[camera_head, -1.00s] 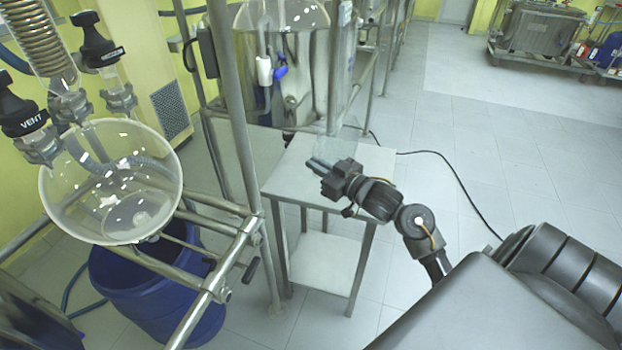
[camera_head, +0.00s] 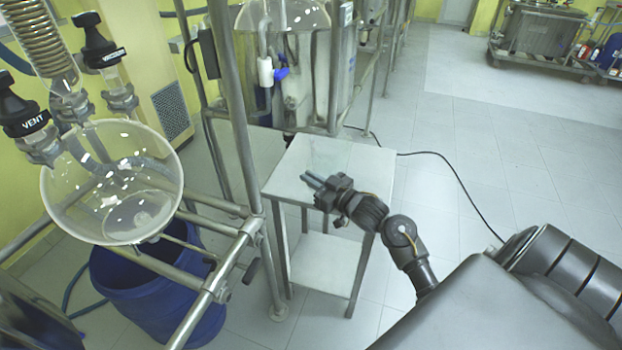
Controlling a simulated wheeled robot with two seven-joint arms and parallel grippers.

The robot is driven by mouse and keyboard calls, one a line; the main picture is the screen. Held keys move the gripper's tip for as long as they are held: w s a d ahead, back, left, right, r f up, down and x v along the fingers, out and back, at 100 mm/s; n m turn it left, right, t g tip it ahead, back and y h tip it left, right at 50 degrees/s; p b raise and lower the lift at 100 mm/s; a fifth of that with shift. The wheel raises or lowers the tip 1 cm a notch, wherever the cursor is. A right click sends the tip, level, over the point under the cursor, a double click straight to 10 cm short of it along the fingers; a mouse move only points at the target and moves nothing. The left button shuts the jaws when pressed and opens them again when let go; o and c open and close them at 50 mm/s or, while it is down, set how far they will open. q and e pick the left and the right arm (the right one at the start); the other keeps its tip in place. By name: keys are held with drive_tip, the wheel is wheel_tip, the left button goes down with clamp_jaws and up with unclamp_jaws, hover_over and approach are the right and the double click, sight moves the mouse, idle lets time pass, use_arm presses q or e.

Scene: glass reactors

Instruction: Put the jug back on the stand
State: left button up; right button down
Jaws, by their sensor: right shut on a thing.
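The small stand (camera_head: 350,165) is a pale square-topped table with metal legs and a lower shelf, near the middle of the view. My right gripper (camera_head: 312,181) reaches over its top from the right, with its fingers pointing left. It is shut on the jug, which is clear and hardly shows. Only faint traces of glass appear around the fingertips, over the stand's top. I cannot tell whether the jug touches the top. My left gripper is not in view.
A round glass vessel (camera_head: 110,205) hangs in a metal pipe frame (camera_head: 240,120) at the left, above a blue barrel (camera_head: 150,290). Another glass reactor (camera_head: 290,75) stands behind the stand. A black cable (camera_head: 450,175) crosses the floor.

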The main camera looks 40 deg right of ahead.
drive_tip(key=c, duration=1.5)
unclamp_jaws()
drive_tip(key=shift+f, duration=0.1)
drive_tip(key=shift+c, duration=0.2)
drive_tip(key=shift+s, duration=0.15)
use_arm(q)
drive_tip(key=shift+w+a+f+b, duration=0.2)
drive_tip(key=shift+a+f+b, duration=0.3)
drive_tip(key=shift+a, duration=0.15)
use_arm(e)
drive_tip(key=v, duration=1.1)
drive_tip(key=shift+s, duration=0.35)
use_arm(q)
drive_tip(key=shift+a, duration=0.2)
use_arm(e)
drive_tip(key=shift+d, duration=0.15)
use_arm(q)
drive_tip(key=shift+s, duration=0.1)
